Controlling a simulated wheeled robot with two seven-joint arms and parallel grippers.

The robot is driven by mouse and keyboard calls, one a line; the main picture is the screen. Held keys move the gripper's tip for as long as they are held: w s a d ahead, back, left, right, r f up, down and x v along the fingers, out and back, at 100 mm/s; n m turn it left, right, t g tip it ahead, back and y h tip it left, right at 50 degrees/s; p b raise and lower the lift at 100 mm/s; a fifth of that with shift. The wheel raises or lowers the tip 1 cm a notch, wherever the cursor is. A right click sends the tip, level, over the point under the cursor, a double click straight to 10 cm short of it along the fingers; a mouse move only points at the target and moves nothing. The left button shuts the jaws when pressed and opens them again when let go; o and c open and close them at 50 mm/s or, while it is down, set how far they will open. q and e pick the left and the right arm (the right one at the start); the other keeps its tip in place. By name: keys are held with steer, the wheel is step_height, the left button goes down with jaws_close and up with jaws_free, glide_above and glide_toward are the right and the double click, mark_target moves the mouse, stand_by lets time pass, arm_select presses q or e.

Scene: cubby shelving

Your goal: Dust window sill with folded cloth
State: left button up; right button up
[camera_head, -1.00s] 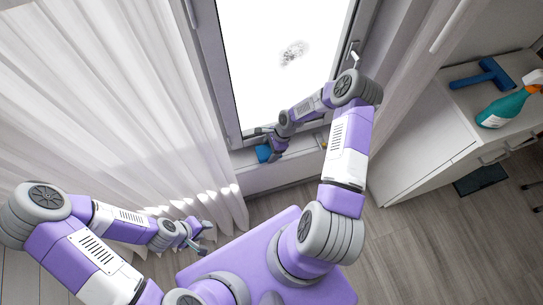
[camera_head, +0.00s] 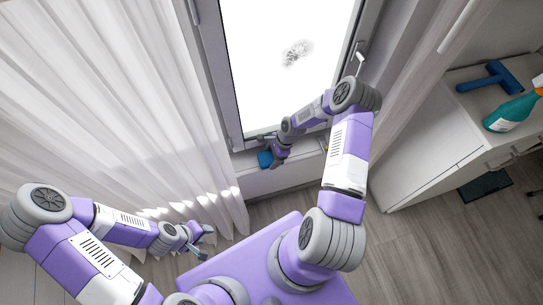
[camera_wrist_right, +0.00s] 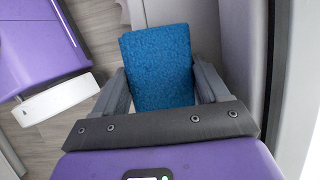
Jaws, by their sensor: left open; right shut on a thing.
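The folded cloth (camera_wrist_right: 158,68) is blue and textured. It sits between the two fingers of my right gripper (camera_wrist_right: 163,85), which is shut on it. In the head view the cloth (camera_head: 265,159) shows small at the left end of the window sill (camera_head: 290,155), with my right gripper (camera_head: 275,152) just beside it. I cannot tell whether the cloth touches the sill. My right forearm hides part of the sill. My left gripper (camera_head: 205,238) is open and empty, low in front of the curtain.
A white curtain (camera_head: 110,90) hangs left of the window (camera_head: 285,60), and its edge is close to the cloth. At the right, a white cabinet (camera_head: 435,150) carries a blue squeegee (camera_head: 487,78) and a teal spray bottle (camera_head: 508,112). The floor between is clear.

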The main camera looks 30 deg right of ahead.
steer(key=shift+f, duration=0.35)
stand_by(0.3)
